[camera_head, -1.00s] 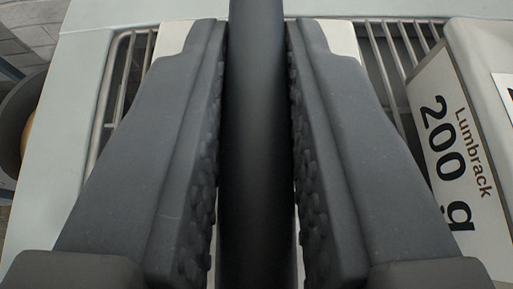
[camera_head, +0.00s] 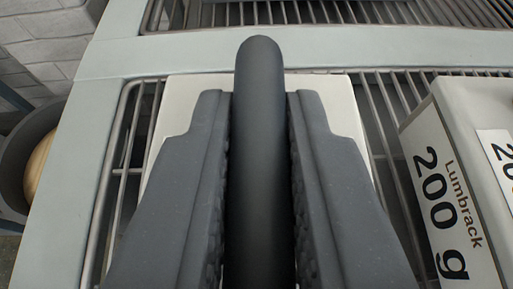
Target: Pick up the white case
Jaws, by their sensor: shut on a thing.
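A white case (camera_head: 185,95) lies under my gripper, on the wire rack. Its far edge and upper side edges show. A dark, round-ended bar (camera_head: 259,60), which looks like the case's handle, runs up the middle of the view. My gripper (camera_head: 260,110) is shut on this bar, one dark finger along each side. The bar's rounded end reaches past the fingertips. The fingers hide most of the case, and I cannot see whether it touches the rack.
A white box labelled "Lumbrack 200 g" (camera_head: 450,190) stands to the right on the wire rack (camera_head: 395,100). A pale frame (camera_head: 110,60) borders the rack at the left and far side. A dark round container (camera_head: 25,160) with a tan thing in it is at the left.

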